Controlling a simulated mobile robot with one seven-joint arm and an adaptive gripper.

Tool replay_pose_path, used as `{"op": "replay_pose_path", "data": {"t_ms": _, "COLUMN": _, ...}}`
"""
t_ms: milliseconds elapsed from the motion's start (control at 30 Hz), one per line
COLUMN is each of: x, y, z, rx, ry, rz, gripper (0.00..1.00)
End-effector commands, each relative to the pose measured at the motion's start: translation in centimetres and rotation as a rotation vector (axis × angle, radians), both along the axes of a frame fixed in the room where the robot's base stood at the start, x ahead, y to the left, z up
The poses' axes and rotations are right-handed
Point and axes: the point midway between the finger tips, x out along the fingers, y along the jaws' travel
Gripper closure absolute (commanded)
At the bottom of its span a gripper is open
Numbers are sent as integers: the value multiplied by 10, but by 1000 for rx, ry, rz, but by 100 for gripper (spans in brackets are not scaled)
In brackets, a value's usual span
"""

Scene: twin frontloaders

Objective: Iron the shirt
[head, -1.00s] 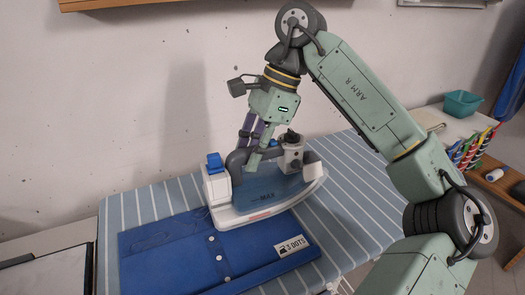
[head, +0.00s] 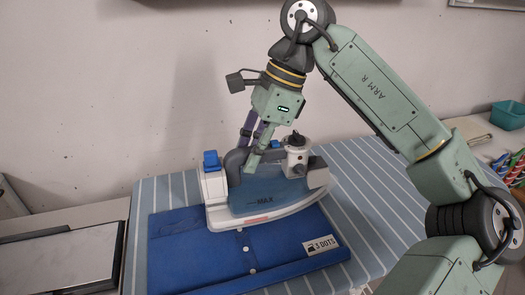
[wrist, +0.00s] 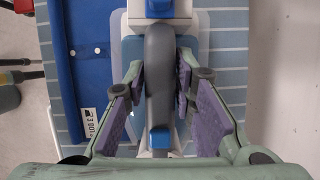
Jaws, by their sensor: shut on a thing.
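The iron (head: 262,190), white and blue with a grey handle, is over the far edge of the folded blue shirt (head: 205,246). My gripper (head: 253,158) is shut on the iron's grey handle. In the wrist view the two purple-padded fingers of my gripper (wrist: 164,88) flank the handle of the iron (wrist: 159,65). The shirt (wrist: 72,60) shows there at the left, with buttons and a white "3 DOTS" label. I cannot tell whether the iron's sole touches the shirt.
The ironing board (head: 375,215) has a striped blue-grey cover, with bare room right of the shirt. A grey-topped surface (head: 58,265) stands at the left. A teal bin (head: 508,115) is at the far right. A plain wall (head: 120,90) rises behind.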

Motion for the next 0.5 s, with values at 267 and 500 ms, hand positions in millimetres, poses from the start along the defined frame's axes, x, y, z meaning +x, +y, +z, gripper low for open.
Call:
{"op": "replay_pose_path", "data": {"t_ms": 267, "x": -7, "y": 24, "z": 0, "rx": 1, "ry": 0, "rz": 3, "gripper": 100}}
{"op": "replay_pose_path", "data": {"t_ms": 500, "x": -13, "y": 44, "z": 1, "rx": 1, "ry": 0, "rz": 4, "gripper": 100}}
